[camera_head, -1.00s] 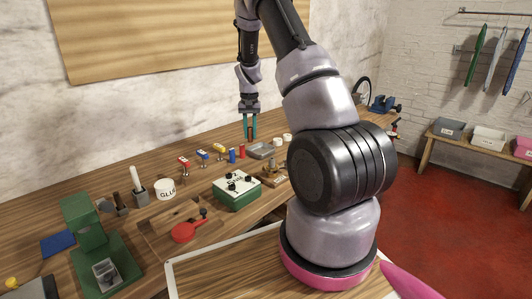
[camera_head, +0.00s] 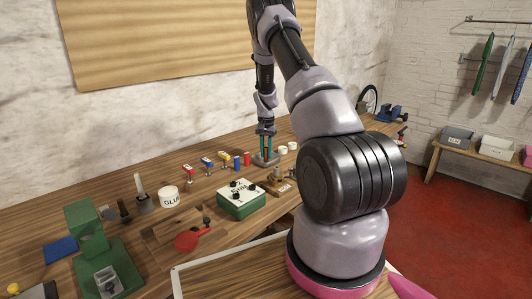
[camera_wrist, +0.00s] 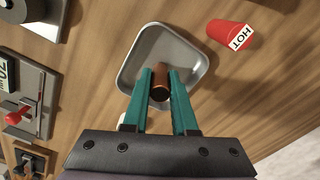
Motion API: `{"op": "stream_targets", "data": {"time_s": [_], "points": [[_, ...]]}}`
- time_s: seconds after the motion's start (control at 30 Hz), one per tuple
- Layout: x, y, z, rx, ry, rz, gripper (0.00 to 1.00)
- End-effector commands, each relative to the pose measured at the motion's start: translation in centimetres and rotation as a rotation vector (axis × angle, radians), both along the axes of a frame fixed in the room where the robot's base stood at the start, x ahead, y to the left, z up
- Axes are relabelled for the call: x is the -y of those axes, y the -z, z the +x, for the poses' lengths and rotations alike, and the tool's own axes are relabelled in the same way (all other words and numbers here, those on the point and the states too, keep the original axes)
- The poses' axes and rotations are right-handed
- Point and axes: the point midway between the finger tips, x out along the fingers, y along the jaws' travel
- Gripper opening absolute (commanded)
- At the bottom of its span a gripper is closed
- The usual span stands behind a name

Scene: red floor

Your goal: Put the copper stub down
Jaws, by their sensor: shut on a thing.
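The copper stub (camera_wrist: 159,84) is between the two teal fingers of my gripper (camera_wrist: 160,80) in the wrist view. My gripper is shut on it, over a grey metal tray (camera_wrist: 192,50) with raised rims. In the head view my gripper (camera_head: 266,148) points down over the grey tray (camera_head: 262,163) on the workbench. The stub cannot be made out there. I cannot tell whether the stub touches the tray floor.
A blue cylinder (camera_head: 237,162) is left of the tray. White round pieces (camera_head: 287,149) lie to its right. A green box with knobs (camera_head: 240,198) is nearer.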

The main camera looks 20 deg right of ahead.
Motion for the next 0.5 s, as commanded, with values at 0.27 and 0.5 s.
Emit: {"op": "stream_targets", "data": {"time_s": [0.27,0.5], "points": [[-0.01,0.12,0.03,0.001,0.0,0.0,0.0],[-0.01,0.21,0.03,0.001,0.0,0.0,0.56]]}}
